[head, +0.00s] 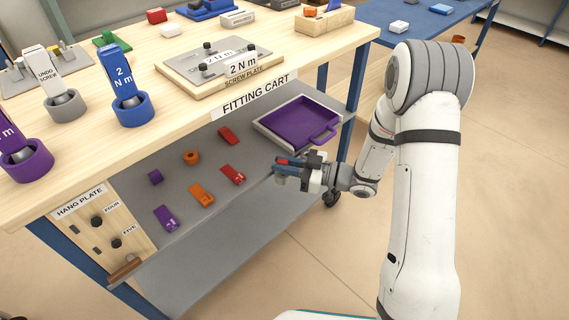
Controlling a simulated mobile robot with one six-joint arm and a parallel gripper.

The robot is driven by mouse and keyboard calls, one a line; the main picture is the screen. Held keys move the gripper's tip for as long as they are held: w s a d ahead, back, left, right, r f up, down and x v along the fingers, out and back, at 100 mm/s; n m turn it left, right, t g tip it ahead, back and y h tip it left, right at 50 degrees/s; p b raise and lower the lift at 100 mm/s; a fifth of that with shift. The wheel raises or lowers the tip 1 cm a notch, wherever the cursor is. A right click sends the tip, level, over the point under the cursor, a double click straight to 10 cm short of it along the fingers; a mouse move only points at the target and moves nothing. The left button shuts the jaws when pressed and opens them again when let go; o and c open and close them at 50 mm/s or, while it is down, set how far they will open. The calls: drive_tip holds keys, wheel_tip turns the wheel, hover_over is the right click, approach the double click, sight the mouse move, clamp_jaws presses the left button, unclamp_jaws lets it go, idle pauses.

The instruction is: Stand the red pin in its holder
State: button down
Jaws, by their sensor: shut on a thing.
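My gripper (284,168) is at the right end of the cart's lower shelf, in front of the purple tray. It is shut on a small red piece (283,161), which I take as the red pin; the fingers hide most of it. I cannot make out a red holder for the pin.
A purple tray (262,128) with a handle sits behind my gripper. Orange (202,195) and purple (165,217) blocks lie on the lower shelf. The wooden top (160,110) overhangs the shelf, carrying tools in ring holders (131,109) and a screw plate (190,76).

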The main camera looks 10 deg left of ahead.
drive_tip(key=shift+f+b, duration=0.4)
drive_tip(key=shift+f, duration=0.3)
drive_tip(key=c, duration=1.3)
unclamp_jaws()
drive_tip(key=s+d+p, duration=0.1)
drive_tip(key=d+p, duration=0.1)
drive_tip(key=d, duration=0.5)
drive_tip(key=shift+d, duration=0.35)
drive_tip(key=shift+r, duration=0.1)
